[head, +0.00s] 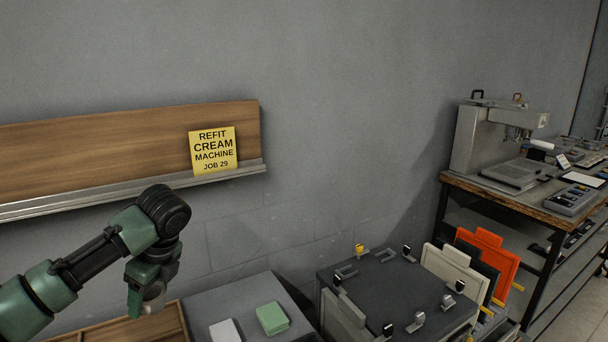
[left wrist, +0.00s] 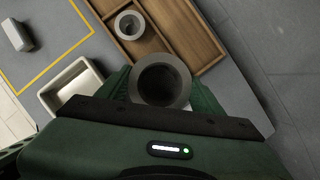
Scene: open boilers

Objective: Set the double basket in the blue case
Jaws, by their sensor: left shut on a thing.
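My left gripper (head: 147,304) hangs over the wooden tray (head: 120,333) at the lower left of the head view. In the left wrist view, the left gripper (left wrist: 160,88) is shut on a round, dark-hollowed grey cup (left wrist: 162,84), which looks like a basket. I cannot tell whether it is the double one. A second, lighter round cup (left wrist: 129,25) stands in a compartment of the wooden tray, apart from the fingers. I cannot make out a blue case in either view. My right gripper is not in view.
A pale open container (left wrist: 74,90) and a yellow-lined blue-grey surface (left wrist: 60,38) lie left in the wrist view. Right of the tray are a green block (head: 272,318), a dark-topped stand with clips (head: 385,290) and upright panels (head: 488,262). A machine (head: 490,140) stands on the far-right bench.

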